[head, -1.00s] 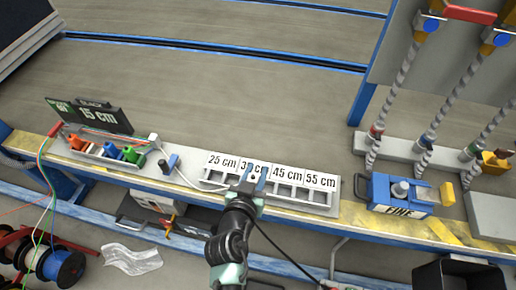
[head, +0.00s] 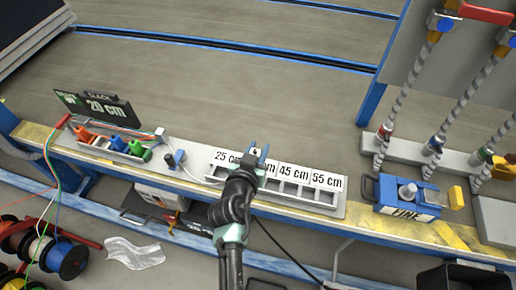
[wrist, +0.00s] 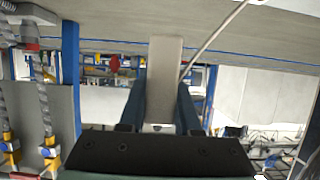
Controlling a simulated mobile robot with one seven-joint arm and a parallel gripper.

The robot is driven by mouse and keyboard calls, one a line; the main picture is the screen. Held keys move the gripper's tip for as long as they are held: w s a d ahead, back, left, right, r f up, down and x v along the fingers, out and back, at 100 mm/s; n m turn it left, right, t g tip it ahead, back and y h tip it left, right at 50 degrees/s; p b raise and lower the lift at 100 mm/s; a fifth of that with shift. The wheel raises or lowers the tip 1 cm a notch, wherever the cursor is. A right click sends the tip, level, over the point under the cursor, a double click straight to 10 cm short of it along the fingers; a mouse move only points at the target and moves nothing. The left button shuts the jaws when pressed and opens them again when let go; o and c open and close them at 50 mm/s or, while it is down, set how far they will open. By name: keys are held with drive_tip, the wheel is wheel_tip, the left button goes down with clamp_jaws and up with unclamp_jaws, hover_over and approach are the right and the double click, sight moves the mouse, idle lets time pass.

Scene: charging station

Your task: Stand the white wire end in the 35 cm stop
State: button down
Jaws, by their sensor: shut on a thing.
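The stop rack (head: 330,197) is a pale rail with a row of compartments and labels for 25, 35, 45 and 55 cm. My gripper (head: 257,157) is over the 35 cm label and hides most of it. In the wrist view my gripper (wrist: 162,110) has its blue fingers closed on the pale, block-like white wire end (wrist: 165,75). A thin white wire (wrist: 215,40) runs up and right beside it. In the head view the white wire (head: 196,179) comes from the left and passes behind my gripper. The end's height above the rack is unclear.
A black sign (head: 103,107) reading 20 cm stands behind a tray (head: 95,150) of coloured parts at left. A small blue clamp (head: 175,160) stands left of the rack. A blue box (head: 407,196) is to its right. Coloured spools (head: 67,258) sit lower left.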

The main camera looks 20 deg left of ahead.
drive_tip(key=shift+f+b, duration=2.4)
drive_tip(key=shift+f, duration=0.2)
drive_tip(key=shift+f+b, duration=2.05)
drive_tip(key=shift+b, duration=0.4)
drive_tip(key=c, duration=0.5)
unclamp_jaws()
drive_tip(key=shift+s, duration=0.1)
drive_tip(key=p+v, duration=0.3)
drive_tip(key=v, duration=0.9)
drive_tip(key=shift+s+r, duration=0.25)
drive_tip(key=shift+s, duration=0.1)
